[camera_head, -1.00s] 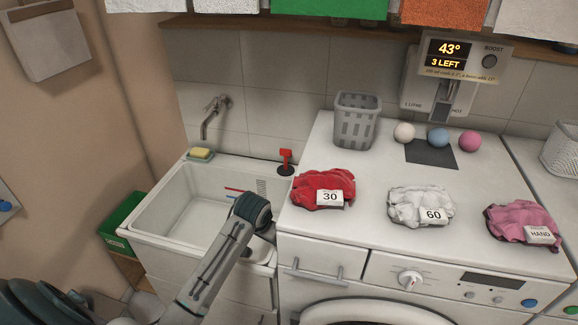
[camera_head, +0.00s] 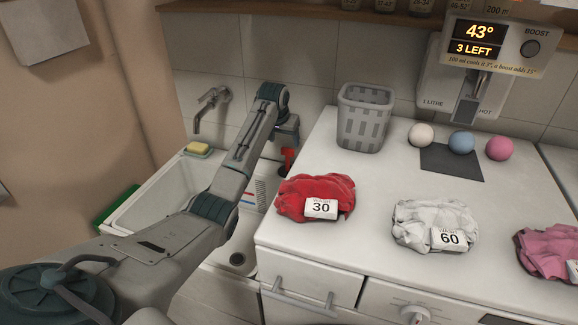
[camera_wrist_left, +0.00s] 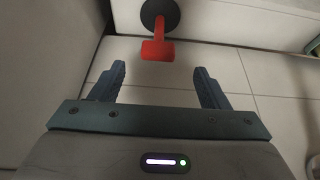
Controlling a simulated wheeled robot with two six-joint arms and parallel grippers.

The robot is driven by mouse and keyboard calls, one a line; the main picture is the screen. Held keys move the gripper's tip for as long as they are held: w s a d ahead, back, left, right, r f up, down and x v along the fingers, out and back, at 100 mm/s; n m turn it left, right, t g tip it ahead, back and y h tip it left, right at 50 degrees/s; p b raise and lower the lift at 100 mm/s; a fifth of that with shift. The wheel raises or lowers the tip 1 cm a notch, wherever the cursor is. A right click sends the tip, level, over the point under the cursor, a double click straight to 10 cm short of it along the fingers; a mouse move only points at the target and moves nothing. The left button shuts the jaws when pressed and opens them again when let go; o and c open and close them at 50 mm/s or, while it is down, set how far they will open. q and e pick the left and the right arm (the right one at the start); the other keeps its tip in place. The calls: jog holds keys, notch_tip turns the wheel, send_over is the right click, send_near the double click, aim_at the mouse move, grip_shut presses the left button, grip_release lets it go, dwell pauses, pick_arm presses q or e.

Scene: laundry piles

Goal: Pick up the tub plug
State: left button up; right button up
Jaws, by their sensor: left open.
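The tub plug (camera_head: 289,158) has a red T-shaped handle and stands on the sink's back right corner, beside the washing machine. In the left wrist view the plug's red handle (camera_wrist_left: 158,50) and its round black base show just beyond the fingertips. My left gripper (camera_wrist_left: 159,72) is open, with the handle centred ahead of the gap and nothing between the fingers. In the head view my left arm reaches across the sink, and its gripper (camera_head: 287,138) is just above and behind the plug. Its fingers are mostly hidden there. My right gripper is not in view.
A red laundry pile (camera_head: 315,190) marked 30 lies right of the plug. A grey basket (camera_head: 363,118) stands further back.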

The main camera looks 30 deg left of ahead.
aim_at(287, 149)
pick_arm(q)
jog(key=shift+w+f, duration=0.25)
jog(key=shift+f, duration=0.3)
jog(key=shift+w+a+f, duration=0.1)
jog(key=shift+w+f, duration=0.05)
jog(key=shift+f, duration=0.2)
jog(key=shift+w+f+p, duration=0.25)
jog(key=shift+f+p, duration=0.2)
jog(key=shift+p, duration=0.1)
jog(key=p+x, duration=0.1)
jog(key=x, duration=0.2)
jog(key=shift+w+f, duration=0.1)
jog(key=shift+w, duration=0.05)
jog(key=shift+w+f, duration=0.2)
jog(key=shift+f, duration=0.35)
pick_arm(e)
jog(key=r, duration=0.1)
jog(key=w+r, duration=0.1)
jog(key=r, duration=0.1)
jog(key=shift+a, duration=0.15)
pick_arm(q)
jog(key=shift+c, duration=0.4)
jog(key=c, duration=1.3)
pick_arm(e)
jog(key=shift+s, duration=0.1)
